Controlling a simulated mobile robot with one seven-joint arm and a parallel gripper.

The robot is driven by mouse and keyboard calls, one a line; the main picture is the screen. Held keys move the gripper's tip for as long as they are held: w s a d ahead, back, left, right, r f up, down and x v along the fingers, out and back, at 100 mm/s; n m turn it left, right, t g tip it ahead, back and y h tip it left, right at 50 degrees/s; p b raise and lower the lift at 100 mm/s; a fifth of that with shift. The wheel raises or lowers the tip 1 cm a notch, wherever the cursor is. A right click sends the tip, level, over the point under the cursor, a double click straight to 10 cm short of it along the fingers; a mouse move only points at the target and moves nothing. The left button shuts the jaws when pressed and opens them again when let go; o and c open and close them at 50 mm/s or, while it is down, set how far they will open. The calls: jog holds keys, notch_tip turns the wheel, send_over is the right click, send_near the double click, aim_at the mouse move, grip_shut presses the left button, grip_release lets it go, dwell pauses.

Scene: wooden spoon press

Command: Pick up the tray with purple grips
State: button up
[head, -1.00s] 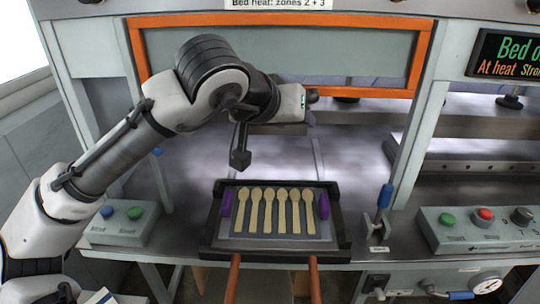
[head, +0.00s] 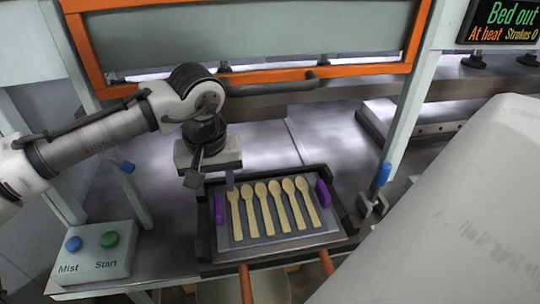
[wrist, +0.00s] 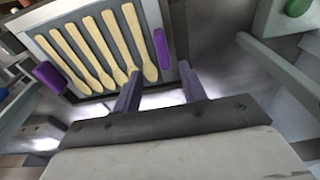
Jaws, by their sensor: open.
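The tray (head: 275,244) is a flat grey plate with a row of pale wooden spoons (head: 267,208) on it. It has a purple grip on its left side (head: 219,211) and another on its right side (head: 323,193). My gripper (head: 229,181) is open and empty, above the tray's left end, close to the left grip. In the wrist view, my two fingers (wrist: 159,88) point toward the left purple grip (wrist: 163,48), which shows beyond the gap between them. The right grip (wrist: 49,77) shows at the far side.
The tray sits in a black frame (head: 345,215) with two orange-brown handles (head: 246,284) at the front. A Mist and Start button box (head: 95,250) stands at the left. An orange-framed guard (head: 250,76) is behind. A large pale shape covers the right side.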

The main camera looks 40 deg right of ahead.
aim_at(218, 205)
jog(key=shift+w+f+p, duration=0.15)
jog(key=shift+f+p, duration=0.15)
jog(key=shift+f, duration=0.9)
jog(key=shift+w+f+p, duration=0.2)
jog(key=shift+f+p, duration=0.05)
jog(key=shift+f, duration=0.95)
jog(key=shift+w+f+p, duration=0.15)
jog(key=shift+f+p, duration=0.15)
jog(key=shift+f, duration=0.9)
jog(key=shift+d, duration=0.1)
grip_shut()
